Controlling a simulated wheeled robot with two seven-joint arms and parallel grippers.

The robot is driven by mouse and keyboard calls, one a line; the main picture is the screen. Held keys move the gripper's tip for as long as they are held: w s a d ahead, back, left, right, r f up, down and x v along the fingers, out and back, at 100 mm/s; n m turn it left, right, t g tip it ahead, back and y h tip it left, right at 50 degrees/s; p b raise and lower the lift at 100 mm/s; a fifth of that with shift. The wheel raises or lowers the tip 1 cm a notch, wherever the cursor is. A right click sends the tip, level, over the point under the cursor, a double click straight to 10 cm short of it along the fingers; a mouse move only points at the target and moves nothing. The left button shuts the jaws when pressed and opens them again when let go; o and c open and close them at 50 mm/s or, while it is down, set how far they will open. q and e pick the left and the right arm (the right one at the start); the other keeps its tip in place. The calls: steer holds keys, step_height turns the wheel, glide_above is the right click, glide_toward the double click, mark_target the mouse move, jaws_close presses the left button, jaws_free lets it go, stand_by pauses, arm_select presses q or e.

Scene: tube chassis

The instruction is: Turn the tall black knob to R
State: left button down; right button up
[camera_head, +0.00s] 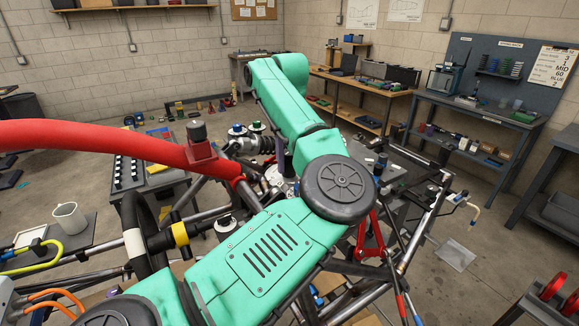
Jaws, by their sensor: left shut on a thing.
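My left arm, green, comes in from the lower left and bends back over the chassis (202,178). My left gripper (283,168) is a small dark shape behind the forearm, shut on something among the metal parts. Its fingertips and what they hold are mostly hidden, so I cannot make out a tall black knob or an R mark there. A short dark cylindrical knob (197,131) stands on a red clamp on the red tube, apart from the gripper. Knobs with a blue top (237,130) and a green top (257,127) stand left of the gripper. My right gripper is not in view.
The thick red tube (90,136) crosses the left foreground. Red struts (371,240) and dark frame tubes lie right of my arm.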

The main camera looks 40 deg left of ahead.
arm_select(q)
steer(key=shift+n, duration=0.9)
steer(key=shift+r+b, duration=0.1)
steer(key=shift+b, duration=0.2)
steer(key=shift+c, duration=2.3)
jaws_free()
steer(key=shift+o, duration=0.2)
steer(key=shift+w+a, duration=0.1)
steer(key=shift+a, duration=0.05)
